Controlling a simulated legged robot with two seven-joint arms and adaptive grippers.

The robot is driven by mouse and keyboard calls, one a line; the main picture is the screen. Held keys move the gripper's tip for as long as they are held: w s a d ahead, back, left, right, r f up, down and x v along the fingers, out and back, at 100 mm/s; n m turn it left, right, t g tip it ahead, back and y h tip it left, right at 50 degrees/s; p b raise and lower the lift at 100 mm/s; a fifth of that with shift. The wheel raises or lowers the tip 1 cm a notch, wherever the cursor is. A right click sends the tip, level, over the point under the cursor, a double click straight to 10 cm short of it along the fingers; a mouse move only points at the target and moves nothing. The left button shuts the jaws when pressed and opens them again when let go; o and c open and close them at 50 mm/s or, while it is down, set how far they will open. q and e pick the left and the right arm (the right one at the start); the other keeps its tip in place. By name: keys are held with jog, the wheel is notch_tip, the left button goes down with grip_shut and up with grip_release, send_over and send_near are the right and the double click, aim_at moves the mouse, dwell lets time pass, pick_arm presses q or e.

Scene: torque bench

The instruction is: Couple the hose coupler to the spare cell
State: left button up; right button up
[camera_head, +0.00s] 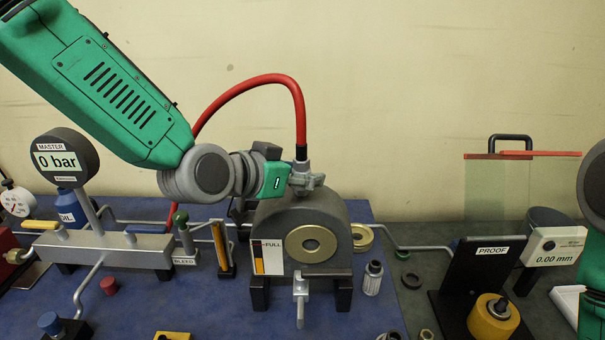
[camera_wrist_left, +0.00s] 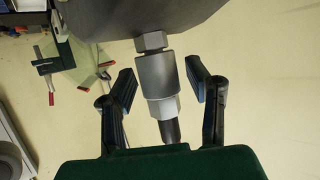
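The hose coupler (camera_head: 302,167) stands upright on top of a grey round-topped body (camera_head: 290,212) with a brass ring, and a red hose (camera_head: 268,80) arcs from it to the left. My left gripper (camera_head: 307,181) is at the coupler. The left wrist view shows the coupler (camera_wrist_left: 157,78) between the two dark fingers of that gripper (camera_wrist_left: 163,90), with a gap on each side; the fingers are open. A yellow cylinder (camera_head: 491,324) with a dark top fitting stands at the lower right; I cannot tell whether it is the spare cell. My right gripper's fingers do not show.
The master gauge (camera_head: 65,158) and grey manifold (camera_head: 105,249) stand left. A small metal fitting (camera_head: 373,278) stands right of the grey body. The black PROOF plate (camera_head: 478,270), dial readout (camera_head: 553,247) and clear screen (camera_head: 510,195) are right. Part of my right arm shows at the right edge.

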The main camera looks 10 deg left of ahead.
pick_arm(q)
jog(key=shift+s, duration=0.1)
jog(key=v, duration=1.2)
jog(key=shift+f, duration=0.1)
